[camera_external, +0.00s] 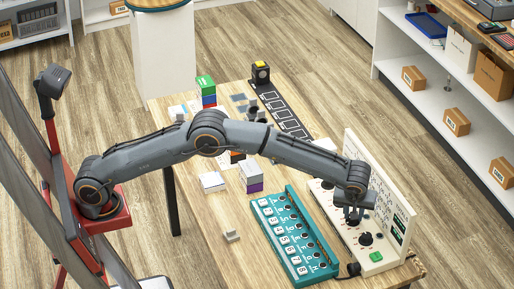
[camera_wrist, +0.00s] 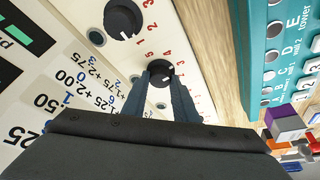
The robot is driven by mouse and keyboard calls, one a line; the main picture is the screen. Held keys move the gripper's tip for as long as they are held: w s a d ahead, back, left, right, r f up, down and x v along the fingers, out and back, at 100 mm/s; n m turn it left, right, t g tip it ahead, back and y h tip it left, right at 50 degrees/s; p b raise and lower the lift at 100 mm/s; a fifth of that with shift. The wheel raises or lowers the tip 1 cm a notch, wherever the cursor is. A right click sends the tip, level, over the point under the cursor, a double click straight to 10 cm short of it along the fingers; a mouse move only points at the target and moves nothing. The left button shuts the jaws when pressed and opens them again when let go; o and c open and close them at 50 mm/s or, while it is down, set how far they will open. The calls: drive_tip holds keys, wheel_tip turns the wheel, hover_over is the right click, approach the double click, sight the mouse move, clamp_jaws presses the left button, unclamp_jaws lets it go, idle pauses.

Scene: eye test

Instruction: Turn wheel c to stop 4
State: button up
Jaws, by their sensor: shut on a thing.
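My gripper (camera_external: 352,214) is low over a white control panel (camera_external: 383,240) at the right end of the table. In the wrist view my gripper's fingers (camera_wrist: 163,82) are shut on a dark round wheel (camera_wrist: 160,70), one finger on each side. The wheel has a white mark, and red stop numbers curve around it; which stop the mark points at I cannot tell. Its letter is not readable. A second dark wheel (camera_wrist: 122,18) with a white mark and red numbers shows at upper left; in the external view a free wheel (camera_external: 366,238) is nearer the front.
An upright white board (camera_external: 352,146) with dark displays stands along the panel's right side. A teal rack (camera_external: 268,213) with lettered holes lies to the left. A green button (camera_external: 376,256) is at the panel's front. Stacked boxes (camera_external: 252,171) and a small grey block (camera_external: 232,236) are further left.

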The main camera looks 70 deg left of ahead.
drive_tip(key=n+b, duration=0.1)
drive_tip(key=n, duration=0.1)
drive_tip(key=n+g+b, duration=0.1)
drive_tip(key=n+b, duration=0.1)
drive_tip(key=shift+w+d+f+g+y, duration=0.1)
drive_tip(key=shift+w+f+g+y, duration=0.1)
drive_tip(key=shift+g+y, duration=0.15)
drive_tip(key=shift+r+n+g+b, duration=0.1)
drive_tip(key=shift+n+g+b, duration=0.25)
drive_tip(key=shift+n+b, duration=0.85)
drive_tip(key=shift+r, duration=0.1)
drive_tip(key=o, duration=1.1)
drive_tip(key=shift+c, duration=0.2)
